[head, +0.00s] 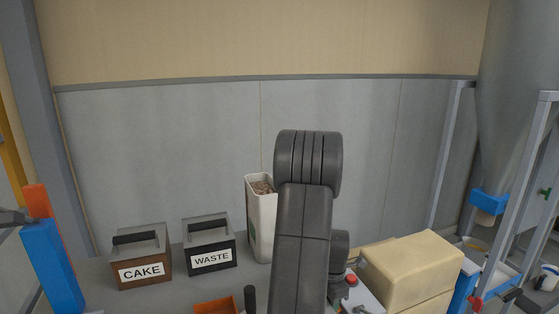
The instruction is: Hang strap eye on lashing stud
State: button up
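I cannot make out a strap eye for certain in the head view. A small green fitting (545,192) sticks out of the grey metal post at the far right; I cannot tell whether it is the lashing stud. A small red part (475,303) and a dark handle-like part (512,295) show low at the right, by the blue frame; what they belong to is unclear. My arm rises through the middle of the view and hides what is behind it. My gripper is not visible.
A CAKE box (141,271), a WASTE box (211,258) and a tall white container (262,220) stand on the grey surface. An orange tray (214,307) is in front. A beige block (412,270) stands right of my arm. A grey silo cone (515,110) hangs at right.

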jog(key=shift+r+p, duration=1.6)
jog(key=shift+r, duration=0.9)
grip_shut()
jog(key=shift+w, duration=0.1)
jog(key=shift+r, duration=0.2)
